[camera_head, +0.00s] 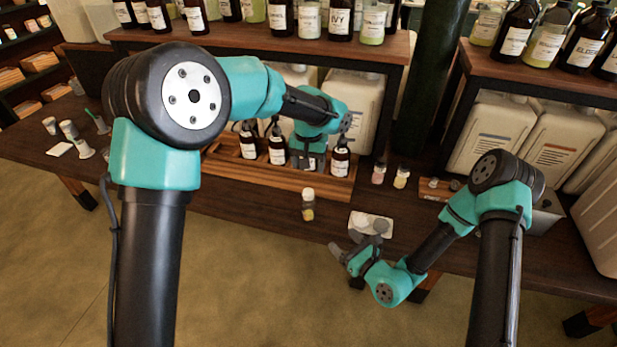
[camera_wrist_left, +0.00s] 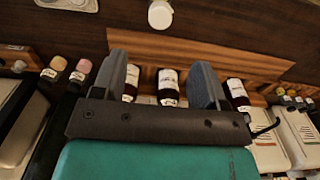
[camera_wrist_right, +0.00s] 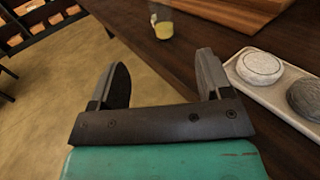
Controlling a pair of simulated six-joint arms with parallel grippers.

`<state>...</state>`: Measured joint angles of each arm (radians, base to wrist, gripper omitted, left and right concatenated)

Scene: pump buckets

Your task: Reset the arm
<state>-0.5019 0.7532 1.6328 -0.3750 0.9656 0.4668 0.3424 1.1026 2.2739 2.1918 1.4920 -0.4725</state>
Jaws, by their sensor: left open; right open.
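My left gripper (camera_wrist_left: 162,80) is open in the left wrist view. It is over the row of dark pump bottles, and one labelled bottle (camera_wrist_left: 168,85) shows between its fingers with nothing visibly gripped. In the head view the bottles (camera_head: 277,150) stand in a wooden tray (camera_head: 275,181), and my left arm mostly hides that gripper. My right gripper (camera_head: 347,250) is open and empty, low at the table's front edge. Its spread fingers show in the right wrist view (camera_wrist_right: 163,72), with floor and table edge beyond them.
A small yellow bottle with a white cap (camera_head: 308,205) stands before the tray. A white dish with round stones (camera_head: 372,224) lies near my right gripper. Shelves with bottles (camera_head: 290,40) and large white jugs (camera_head: 354,107) stand behind. Small jars (camera_head: 401,177) stand right of the tray.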

